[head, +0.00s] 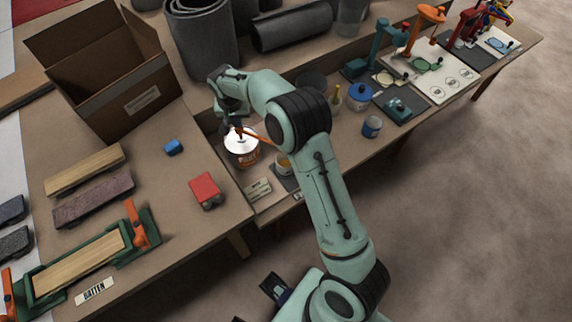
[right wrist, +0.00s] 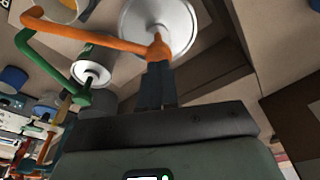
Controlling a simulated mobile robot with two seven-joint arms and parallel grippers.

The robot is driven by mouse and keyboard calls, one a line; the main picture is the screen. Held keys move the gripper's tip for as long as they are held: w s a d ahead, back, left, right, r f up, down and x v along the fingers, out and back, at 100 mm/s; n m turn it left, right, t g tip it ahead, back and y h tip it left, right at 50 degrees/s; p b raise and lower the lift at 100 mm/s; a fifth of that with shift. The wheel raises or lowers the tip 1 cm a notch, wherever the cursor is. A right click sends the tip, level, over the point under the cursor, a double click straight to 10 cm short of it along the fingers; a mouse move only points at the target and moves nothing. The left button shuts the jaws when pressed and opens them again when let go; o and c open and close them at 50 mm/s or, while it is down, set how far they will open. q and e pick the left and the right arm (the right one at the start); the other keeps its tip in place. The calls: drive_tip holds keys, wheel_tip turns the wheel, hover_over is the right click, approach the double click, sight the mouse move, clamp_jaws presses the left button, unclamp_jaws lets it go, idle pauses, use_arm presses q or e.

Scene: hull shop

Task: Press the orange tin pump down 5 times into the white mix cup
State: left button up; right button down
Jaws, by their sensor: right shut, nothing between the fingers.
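The orange tin pump (head: 241,132) sits on a tin with a white lid and an orange label (head: 243,152). Its long orange spout reaches right, over the white mix cup (head: 284,162), which my arm partly hides. In the right wrist view the pump head (right wrist: 163,46) stands over the round white lid (right wrist: 160,18), and the spout (right wrist: 75,36) runs left toward the cup (right wrist: 60,9). My right gripper (head: 236,127) is shut and empty, its fingertips (right wrist: 158,68) right at the pump head. Whether they touch it is unclear.
A green pump (right wrist: 82,97) with its own white lid stands near the orange one. A cardboard box (head: 120,90) stands behind. Pots and a blue-lidded jar (head: 358,95) are to the right.

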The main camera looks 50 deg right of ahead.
drive_tip(key=shift+s+f+b, duration=0.1)
drive_tip(key=shift+f+b, duration=0.5)
drive_tip(key=shift+f, duration=0.6)
drive_tip(key=shift+r+p, duration=0.9)
drive_tip(key=shift+r, duration=0.5)
drive_tip(key=shift+f, duration=0.1)
drive_tip(key=shift+f+b, duration=0.75)
drive_tip(key=shift+f, duration=0.55)
